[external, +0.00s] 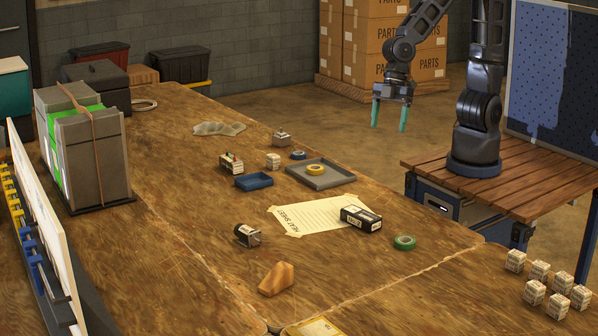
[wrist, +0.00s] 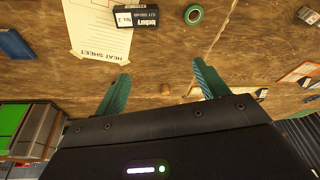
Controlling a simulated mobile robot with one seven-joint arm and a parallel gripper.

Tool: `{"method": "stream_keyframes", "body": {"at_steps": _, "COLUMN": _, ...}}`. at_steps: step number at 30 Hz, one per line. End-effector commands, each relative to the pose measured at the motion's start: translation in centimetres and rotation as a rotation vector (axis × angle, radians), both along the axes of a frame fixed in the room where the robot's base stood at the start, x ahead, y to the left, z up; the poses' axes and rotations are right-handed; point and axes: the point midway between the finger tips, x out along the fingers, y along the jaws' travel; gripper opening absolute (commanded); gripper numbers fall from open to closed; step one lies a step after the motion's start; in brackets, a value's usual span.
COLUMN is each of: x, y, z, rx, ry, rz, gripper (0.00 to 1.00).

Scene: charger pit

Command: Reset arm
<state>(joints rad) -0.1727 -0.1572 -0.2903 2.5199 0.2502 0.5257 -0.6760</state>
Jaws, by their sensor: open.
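My gripper (external: 389,115) has two teal fingers spread apart with nothing between them.
On the bench are a heat sheet (external: 310,214), a black box (external: 360,218), green tape (external: 404,242), a grey tray (external: 335,180), a blue tray (external: 254,181) and a wooden wedge (external: 277,278). Several small boxes (external: 548,285) sit at lower right. Cartons (external: 365,50) stand behind.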

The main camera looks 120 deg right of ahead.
Motion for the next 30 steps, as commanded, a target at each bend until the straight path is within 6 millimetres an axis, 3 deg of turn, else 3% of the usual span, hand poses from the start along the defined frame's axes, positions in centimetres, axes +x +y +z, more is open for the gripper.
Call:
{"method": "stream_keyframes", "body": {"at_steps": 6, "x": -2.9, "y": 1.0, "z": 4.7, "rx": 0.032, "ry": -0.023, "rz": -0.06, "gripper": 0.73}}
{"method": "stream_keyframes", "body": {"at_steps": 18, "x": -9.5, "y": 1.9, "z": 11.6, "rx": 0.029, "ry": -0.057, "rz": -0.203, "gripper": 0.73}}
{"method": "stream_keyframes", "body": {"at_steps": 24, "x": -13.0, "y": 2.0, "z": 14.1, "rx": 0.006, "ry": -0.079, "rz": -0.288, "gripper": 0.73}}
{"method": "stream_keyframes", "body": {"at_steps": 30, "x": -15.2, "y": 2.1, "z": 15.3, "rx": -0.013, "ry": -0.095, "rz": -0.347, "gripper": 0.73}}
